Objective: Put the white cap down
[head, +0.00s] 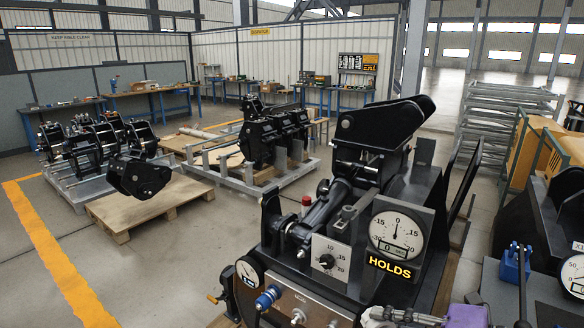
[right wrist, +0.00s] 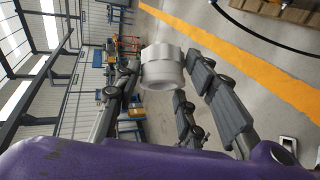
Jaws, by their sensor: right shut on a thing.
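The white cap (right wrist: 162,68), a short stepped cylinder, is between the two dark fingers of my right gripper (right wrist: 164,62) in the right wrist view. The gripper is shut on it. In the head view, my right gripper (head: 388,314) shows only partly at the bottom edge, in front of the black machine, and I cannot make out the cap clearly there. The machine's front panel (head: 330,308) carries a blue fitting (head: 268,298) and a silver fitting (head: 298,316). My left gripper is not in view.
The black machine (head: 410,205) with gauges and a "HOLDS" sign fills the lower middle. A grey bench with a blue device (head: 514,264) stands at the right. Pallets (head: 150,207) with black couplers lie behind. Open floor with an orange line (head: 55,260) is at the left.

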